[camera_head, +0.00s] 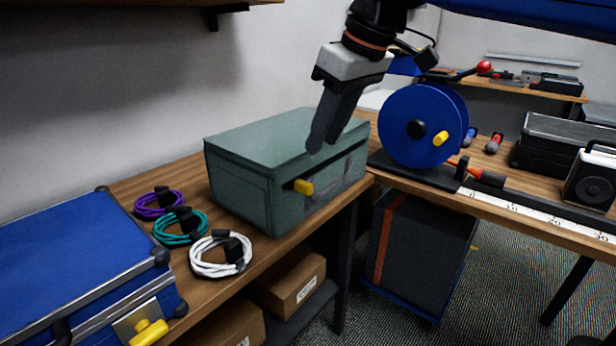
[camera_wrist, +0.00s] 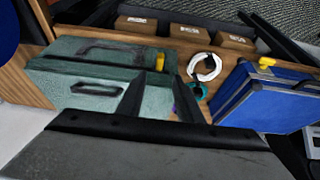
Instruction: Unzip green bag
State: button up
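The green bag (camera_head: 255,150) is a boxy, grey-green case with its lid down, standing on the wooden bench in the head view. In the wrist view the green bag (camera_wrist: 85,75) is at left centre. A yellow pull tab (camera_head: 303,187) sticks out at the front side, just below the lid edge; the tab also shows in the wrist view (camera_wrist: 160,62). My gripper (camera_head: 316,145) points down, overlapping the lid in the picture, with its tips above the tab. In the wrist view my gripper (camera_wrist: 162,85) has its fingers apart, with nothing held between them.
Purple (camera_head: 158,202), teal (camera_head: 180,227) and white (camera_head: 220,255) cable coils lie left of the bag. A blue case (camera_head: 75,255) lies at far left. A blue reel (camera_head: 420,125) stands on the bench to the right. A shelf (camera_head: 150,5) overhangs the upper left.

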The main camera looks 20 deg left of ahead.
aim_at(306, 183)
jog(key=x, duration=1.1)
jog(key=shift+c, duration=0.4)
jog(key=shift+w, duration=0.1)
grip_shut()
